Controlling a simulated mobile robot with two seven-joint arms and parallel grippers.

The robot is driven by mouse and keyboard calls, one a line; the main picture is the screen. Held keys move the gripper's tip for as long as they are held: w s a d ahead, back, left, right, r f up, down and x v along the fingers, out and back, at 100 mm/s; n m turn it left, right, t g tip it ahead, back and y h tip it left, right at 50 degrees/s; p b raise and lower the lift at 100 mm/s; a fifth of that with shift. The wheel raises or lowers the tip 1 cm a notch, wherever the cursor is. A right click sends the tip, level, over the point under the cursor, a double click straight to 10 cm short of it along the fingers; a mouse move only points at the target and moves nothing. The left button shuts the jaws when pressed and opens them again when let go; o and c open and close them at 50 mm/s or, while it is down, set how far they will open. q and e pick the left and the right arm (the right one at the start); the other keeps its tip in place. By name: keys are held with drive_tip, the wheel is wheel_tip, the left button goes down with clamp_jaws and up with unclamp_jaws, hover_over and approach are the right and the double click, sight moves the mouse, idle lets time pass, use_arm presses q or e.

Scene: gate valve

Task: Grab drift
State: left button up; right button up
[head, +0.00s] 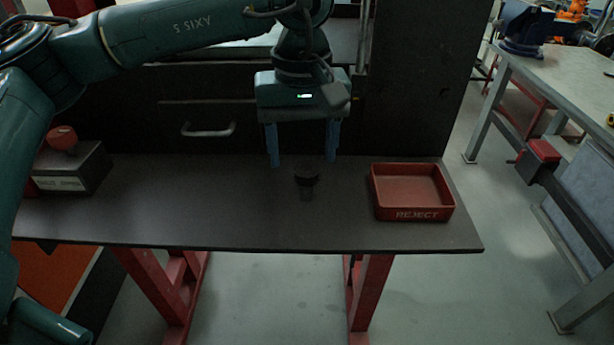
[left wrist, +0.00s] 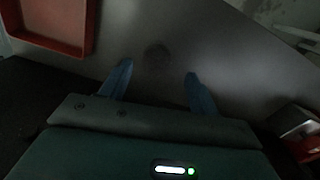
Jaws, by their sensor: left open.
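A small dark object (head: 306,184), perhaps the drift, stands on the dark tabletop; it looks like a wider round top over a narrower lower part. In the left wrist view it is a dim round dark spot (left wrist: 157,54), seen beyond and between the fingertips. My left gripper (head: 302,162) points down with its two blue fingers apart and nothing between them. It appears over or slightly behind the small object; the exact height gap is hard to tell. The fingers also show in the left wrist view (left wrist: 158,70). My right gripper is not in view.
A red tray marked REJECT (head: 412,187) sits to the right on the tabletop (head: 200,210). A dark box with a red knob (head: 70,165) stands at the left end. A dark cabinet with a drawer handle (head: 208,130) is behind. The tabletop between box and small object is clear.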

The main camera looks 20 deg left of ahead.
sight(306, 168)
use_arm(q)
drive_tip(key=shift+s+d+f+p, duration=0.1)
drive_tip(key=shift+d+f+p, duration=0.1)
drive_tip(key=shift+f, duration=1.25)
drive_tip(key=shift+d+f+p, duration=0.1)
drive_tip(key=shift+f+p, duration=0.05)
drive_tip(key=shift+f, duration=1.25)
drive_tip(key=c, duration=1.3)
drive_tip(key=shift+o, duration=0.2)
drive_tip(key=shift+r, duration=0.1)
